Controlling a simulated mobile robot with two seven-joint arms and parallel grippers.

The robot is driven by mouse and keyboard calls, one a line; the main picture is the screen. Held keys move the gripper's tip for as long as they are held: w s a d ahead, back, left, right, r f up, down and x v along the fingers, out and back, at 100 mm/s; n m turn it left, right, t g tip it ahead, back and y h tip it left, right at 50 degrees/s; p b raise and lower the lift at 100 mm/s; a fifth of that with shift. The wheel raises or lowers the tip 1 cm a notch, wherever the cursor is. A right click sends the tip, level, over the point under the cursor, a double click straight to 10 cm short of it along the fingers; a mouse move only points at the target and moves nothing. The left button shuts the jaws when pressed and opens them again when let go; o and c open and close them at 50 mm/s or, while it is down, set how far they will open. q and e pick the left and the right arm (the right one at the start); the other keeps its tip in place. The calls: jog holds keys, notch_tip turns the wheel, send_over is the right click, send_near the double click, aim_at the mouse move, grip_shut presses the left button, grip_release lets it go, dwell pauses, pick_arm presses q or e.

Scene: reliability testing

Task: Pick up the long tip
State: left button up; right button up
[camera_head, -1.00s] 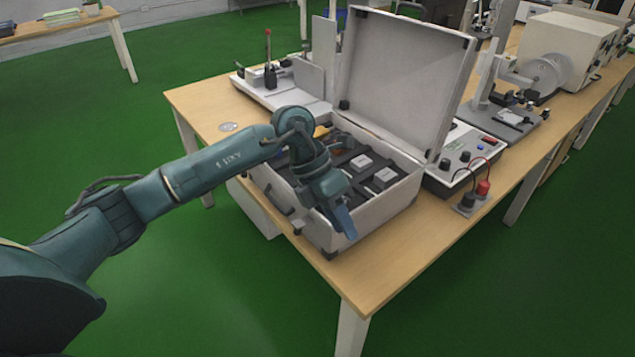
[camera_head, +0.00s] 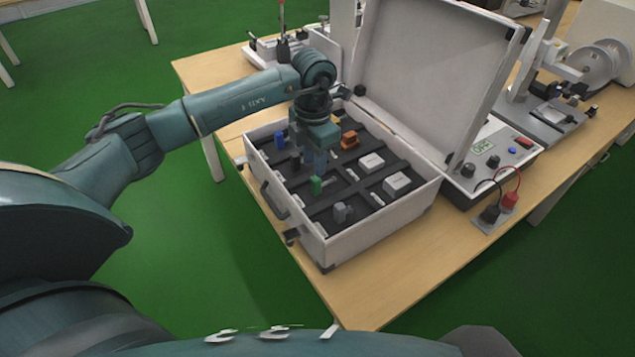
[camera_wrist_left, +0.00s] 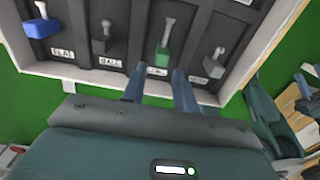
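The open case (camera_head: 345,255) has a dark insert with compartments holding several tips. In the left wrist view, a row shows a blue tip (camera_wrist_left: 42,27), a grey tip (camera_wrist_left: 103,44), a green tip (camera_wrist_left: 162,57) and another grey tip (camera_wrist_left: 213,66). Labels lie below them; the blue one's reads FLAT and its neighbour's BALL. The other two are too small or covered to read surely, so I cannot tell which is the long tip. My left gripper (camera_head: 314,165) points down over the case, open and empty; its fingers (camera_wrist_left: 158,84) are near the green tip (camera_head: 316,185). My right gripper is out of view.
The case's raised lid (camera_head: 435,70) stands behind the insert. An orange piece (camera_head: 349,140) and white blocks (camera_head: 397,184) sit in the rear compartments. A control box (camera_head: 500,160) with red and black plugs stands to the right. The table's front right (camera_head: 400,270) is bare.

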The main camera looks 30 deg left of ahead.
aim_at(316, 181)
pick_arm(q)
jog(key=shift+d+f+p, duration=0.2)
jog(key=shift+f+p, duration=0.45)
jog(key=shift+f, duration=2.65)
grip_shut()
